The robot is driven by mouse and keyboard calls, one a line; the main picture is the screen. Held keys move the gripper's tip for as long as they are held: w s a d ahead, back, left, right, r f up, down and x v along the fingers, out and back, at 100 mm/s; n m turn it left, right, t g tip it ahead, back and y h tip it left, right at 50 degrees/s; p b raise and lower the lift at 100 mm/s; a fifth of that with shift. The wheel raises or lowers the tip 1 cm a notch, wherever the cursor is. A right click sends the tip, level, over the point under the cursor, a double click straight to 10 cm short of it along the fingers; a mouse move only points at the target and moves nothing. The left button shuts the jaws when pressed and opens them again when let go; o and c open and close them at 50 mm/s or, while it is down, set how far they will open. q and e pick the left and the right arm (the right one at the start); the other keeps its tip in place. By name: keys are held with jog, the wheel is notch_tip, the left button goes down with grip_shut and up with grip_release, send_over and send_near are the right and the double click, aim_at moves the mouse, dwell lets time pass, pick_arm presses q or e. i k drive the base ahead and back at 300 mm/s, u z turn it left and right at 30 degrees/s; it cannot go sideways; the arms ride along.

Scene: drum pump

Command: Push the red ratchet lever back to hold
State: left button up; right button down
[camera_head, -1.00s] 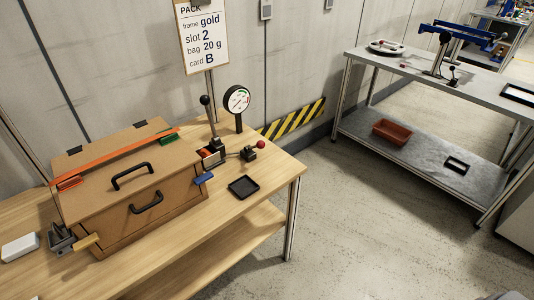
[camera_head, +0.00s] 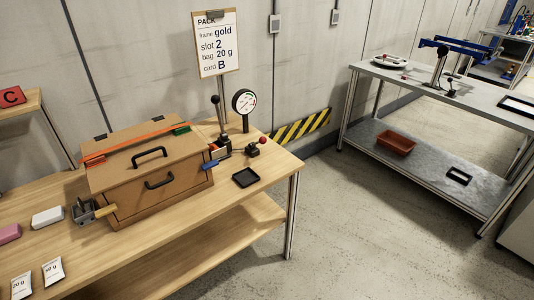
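A small lever with a red ball knob (camera_head: 262,140) stands on a black base (camera_head: 252,151) near the right end of the wooden table. Just left of it is a ratchet-like device with a small red part (camera_head: 212,148) beside the box's right side; this is too small to read clearly. A tall lever with a black knob (camera_head: 215,100) rises there. A brown box (camera_head: 140,190) with black handles has an orange strap (camera_head: 135,142) across its lid. A round gauge (camera_head: 244,101) stands behind the levers. Neither of my grippers is in view.
A black tray (camera_head: 245,178) lies in front of the red-knobbed lever. A clamp with a tan handle (camera_head: 105,211) is at the box's left. A white block (camera_head: 47,217) and bag cards (camera_head: 52,271) lie farther left. A metal shelf table (camera_head: 440,90) stands right, across open floor.

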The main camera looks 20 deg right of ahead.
aim_at(263, 139)
jog(key=u, duration=0.9)
jog(key=i, duration=0.65)
jog(key=z, duration=0.8)
